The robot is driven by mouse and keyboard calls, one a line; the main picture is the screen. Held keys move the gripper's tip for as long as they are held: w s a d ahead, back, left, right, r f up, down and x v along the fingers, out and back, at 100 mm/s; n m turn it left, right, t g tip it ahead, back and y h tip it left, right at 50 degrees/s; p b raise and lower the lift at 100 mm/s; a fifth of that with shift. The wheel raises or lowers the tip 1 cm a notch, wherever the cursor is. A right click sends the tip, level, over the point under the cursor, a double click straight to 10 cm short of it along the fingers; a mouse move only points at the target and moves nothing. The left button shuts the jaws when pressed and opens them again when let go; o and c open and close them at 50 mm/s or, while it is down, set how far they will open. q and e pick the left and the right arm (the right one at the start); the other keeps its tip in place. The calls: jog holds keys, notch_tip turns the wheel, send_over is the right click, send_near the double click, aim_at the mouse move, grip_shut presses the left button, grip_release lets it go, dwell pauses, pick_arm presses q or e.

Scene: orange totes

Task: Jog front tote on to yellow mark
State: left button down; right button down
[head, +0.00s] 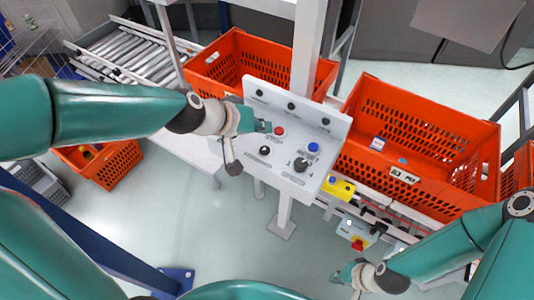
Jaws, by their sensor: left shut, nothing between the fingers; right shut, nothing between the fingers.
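A big orange tote (365,113) with a white label (403,174) sits on a conveyor right of the control panel. Another orange tote (222,57) stands behind the panel on the left. The grey panel (275,168) carries a red STOP button (280,131), a blue button (313,147), a black button (265,151) and a black speed knob (301,165). My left gripper (264,126) is shut and empty, its tips just left of the red button; contact is unclear. My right gripper (343,273) is shut and empty, low at the bottom. I cannot identify a yellow mark with certainty.
A yellow box (339,187) and a grey box with a red button (358,244) sit along the conveyor's near side. A post (308,50) rises behind the panel. A roller conveyor (130,50) is back left. A smaller orange tote (115,162) lies left, below my arm.

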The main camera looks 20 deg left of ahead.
aim_at(263, 150)
pick_arm(q)
jog(key=shift+f+b, duration=1.8)
jog(key=shift+f, duration=0.55)
jog(key=shift+f, duration=0.15)
jog(key=shift+s+f+b, duration=0.1)
jog(key=shift+f+b, duration=0.15)
jog(key=shift+b, duration=0.2)
jog(key=shift+f+b, duration=0.45)
jog(key=shift+b, duration=0.05)
jog(key=shift+r, duration=0.1)
jog(key=shift+r+p, duration=0.8)
jog(key=shift+r, duration=0.1)
